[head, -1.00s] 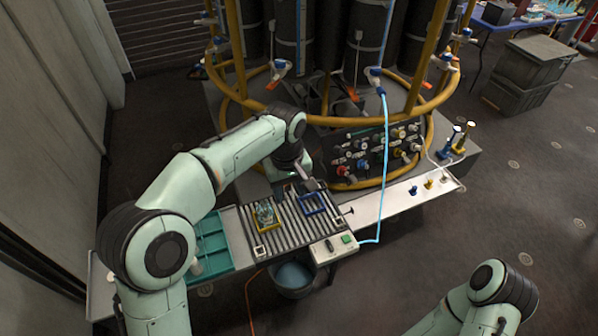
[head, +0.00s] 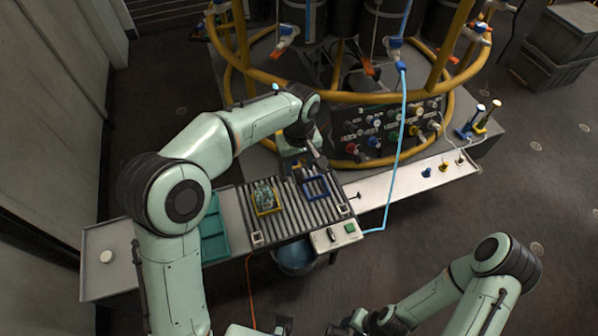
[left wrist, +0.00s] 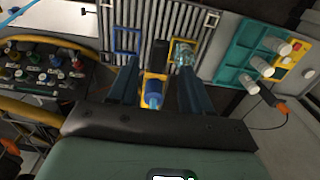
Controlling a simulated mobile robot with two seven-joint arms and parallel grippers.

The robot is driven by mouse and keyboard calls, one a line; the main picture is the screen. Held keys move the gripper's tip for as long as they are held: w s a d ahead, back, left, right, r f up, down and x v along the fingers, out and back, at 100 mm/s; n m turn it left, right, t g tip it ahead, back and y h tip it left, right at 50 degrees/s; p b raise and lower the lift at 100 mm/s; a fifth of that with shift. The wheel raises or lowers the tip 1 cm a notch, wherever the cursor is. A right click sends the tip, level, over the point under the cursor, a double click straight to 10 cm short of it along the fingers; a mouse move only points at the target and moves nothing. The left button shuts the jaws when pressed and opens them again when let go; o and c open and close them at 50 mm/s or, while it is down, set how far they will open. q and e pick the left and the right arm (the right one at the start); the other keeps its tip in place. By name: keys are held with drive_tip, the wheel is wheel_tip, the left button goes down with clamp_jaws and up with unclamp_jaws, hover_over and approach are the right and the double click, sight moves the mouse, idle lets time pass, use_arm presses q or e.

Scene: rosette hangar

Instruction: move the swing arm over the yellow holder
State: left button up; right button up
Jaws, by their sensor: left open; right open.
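The yellow holder (head: 267,199) is a square frame on the slatted table, with a clear glass-like piece in it; it also shows in the left wrist view (left wrist: 173,46). A blue frame (head: 316,187) lies beside it. My left gripper (left wrist: 157,74) is open above the back of the slats. Between its fingers I see a yellow part with a blue cylinder (left wrist: 153,97), seemingly part of the swing arm. I cannot tell whether the fingers touch it. The swing arm is mostly hidden by my arm in the head view. My right gripper (head: 376,321) is low at the bottom edge, its fingers unclear.
A teal tray (head: 213,235) lies left of the slats. A panel of coloured knobs (head: 385,130) and yellow rails stand behind. A light blue hose (head: 398,140) hangs at the right. A control box with a green button (head: 349,228) sits at the front, a bucket (head: 296,257) below.

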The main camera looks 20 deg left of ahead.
sight(298, 175)
use_arm(q)
drive_tip(key=shift+f, duration=1.95)
use_arm(e)
drive_tip(key=shift+f, duration=0.2)
use_arm(q)
clamp_jaws()
